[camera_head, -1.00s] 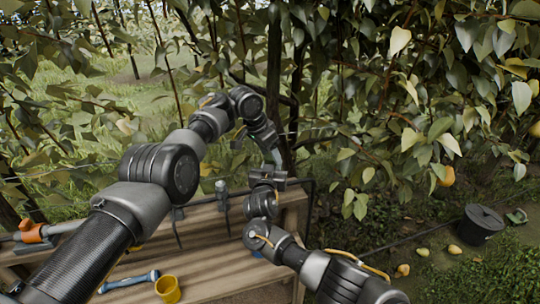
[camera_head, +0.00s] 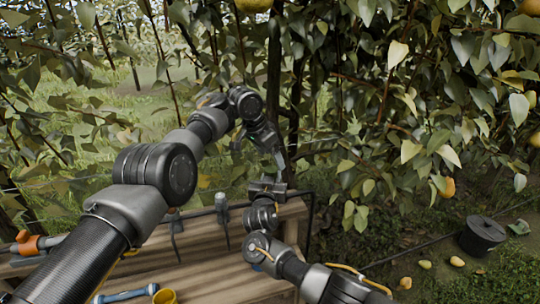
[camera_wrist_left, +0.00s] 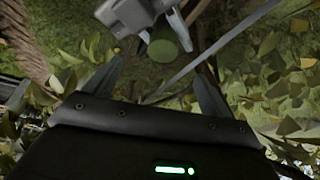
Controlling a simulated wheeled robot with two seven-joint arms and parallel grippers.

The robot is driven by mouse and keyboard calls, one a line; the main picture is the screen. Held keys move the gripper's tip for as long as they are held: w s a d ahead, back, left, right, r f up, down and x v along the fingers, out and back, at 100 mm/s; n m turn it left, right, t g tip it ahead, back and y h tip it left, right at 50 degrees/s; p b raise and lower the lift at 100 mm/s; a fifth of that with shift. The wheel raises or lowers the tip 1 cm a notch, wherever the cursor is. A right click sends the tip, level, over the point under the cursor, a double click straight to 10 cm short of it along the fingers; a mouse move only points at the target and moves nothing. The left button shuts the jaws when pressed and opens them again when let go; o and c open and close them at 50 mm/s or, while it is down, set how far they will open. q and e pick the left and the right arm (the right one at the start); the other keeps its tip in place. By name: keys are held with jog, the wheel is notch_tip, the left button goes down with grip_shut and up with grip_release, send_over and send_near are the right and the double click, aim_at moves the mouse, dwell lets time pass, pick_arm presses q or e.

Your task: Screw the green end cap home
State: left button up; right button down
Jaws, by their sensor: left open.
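The green end cap (camera_wrist_left: 163,50) shows in the left wrist view as a round green disc between the fingers of my right gripper (camera_wrist_left: 163,36). Those fingers flank it on both sides and appear closed on it. My left gripper (camera_wrist_left: 157,72) is open and empty, its two fingers spread below the cap in that view, apart from it. In the head view my left gripper (camera_head: 276,150) points down just above my right gripper (camera_head: 268,184). A small greenish piece shows between them, too small to make out. Any thread behind the cap is hidden.
A wooden bench (camera_head: 205,252) stands below, with a blue-ended tool (camera_head: 125,295) and a yellow cup (camera_head: 165,297). An orange fitting (camera_head: 26,243) is at left. A dark bucket (camera_head: 482,235) and fallen pears lie on the grass at right. Leafy branches surround the arms.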

pick_arm(q)
jog(key=v, duration=1.2)
jog(key=shift+w, duration=0.1)
pick_arm(e)
jog(key=c, duration=1)
grip_release()
jog(key=shift+o, duration=0.2)
pick_arm(q)
jog(key=shift+r+p, duration=1)
jog(key=shift+p, duration=0.05)
pick_arm(e)
jog(key=s+a, duration=0.1)
jog(key=s, duration=0.9)
jog(key=shift+s+a, duration=0.35)
